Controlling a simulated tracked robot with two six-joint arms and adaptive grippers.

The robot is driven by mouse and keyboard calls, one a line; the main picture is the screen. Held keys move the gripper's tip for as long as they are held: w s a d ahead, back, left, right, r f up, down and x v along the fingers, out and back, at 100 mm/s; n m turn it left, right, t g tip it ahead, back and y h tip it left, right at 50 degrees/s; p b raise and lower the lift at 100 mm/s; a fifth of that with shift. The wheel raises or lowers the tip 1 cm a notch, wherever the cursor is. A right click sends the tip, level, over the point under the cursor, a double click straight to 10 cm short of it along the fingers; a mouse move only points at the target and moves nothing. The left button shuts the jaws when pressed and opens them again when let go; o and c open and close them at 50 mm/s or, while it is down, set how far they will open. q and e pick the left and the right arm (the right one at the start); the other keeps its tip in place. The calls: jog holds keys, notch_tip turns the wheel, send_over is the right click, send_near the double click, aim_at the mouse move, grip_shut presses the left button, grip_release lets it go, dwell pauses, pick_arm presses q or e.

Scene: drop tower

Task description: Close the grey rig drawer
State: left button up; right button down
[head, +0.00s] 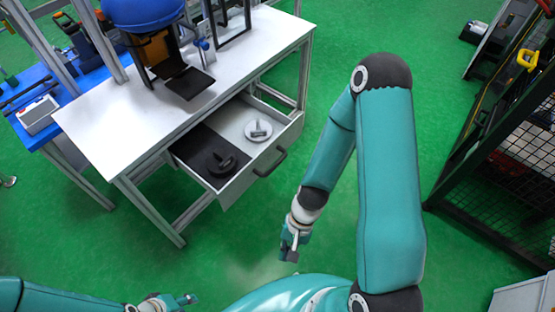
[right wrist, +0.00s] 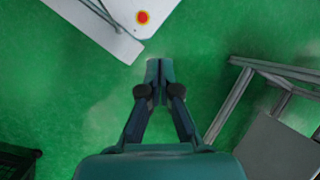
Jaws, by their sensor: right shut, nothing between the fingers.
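The grey rig drawer (head: 294,135) stands pulled out from under the white-topped table in the head view. It has a dark handle (head: 270,164) on its front and holds a black round piece and a white round piece in two compartments. My right gripper (head: 289,254) is shut and empty, pointing down in front of the drawer and apart from it. In the right wrist view its fingertips (right wrist: 160,66) meet above the green floor. My left gripper (head: 189,299) is at the bottom left edge, apart from the drawer; its jaws are too small to judge.
The white table (head: 110,120) carries a rig with a blue dome (head: 143,12). A blue bench (head: 30,130) stands at the left. A black mesh cage (head: 500,150) is at the right. Green floor lies clear between the drawer and my right gripper.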

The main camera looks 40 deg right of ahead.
notch_tip(320, 180, down, 4)
jog(key=m+y+b, duration=0.3)
jog(key=m+b, duration=0.3)
jog(key=m+t+h+b, duration=0.3)
jog(key=m+t+b, duration=1.5)
jog(key=t, duration=0.1)
send_near(273, 143)
jog(key=b+x, duration=0.3)
jog(key=x, duration=0.3)
jog(key=shift+w+a+f, duration=0.1)
jog(key=shift+a+f, duration=0.05)
jog(key=shift+w+a, duration=0.1)
jog(key=shift+w, duration=0.35)
pick_arm(q)
notch_tip(273, 143, down, 30)
pick_arm(e)
jog(key=shift+w, duration=0.1)
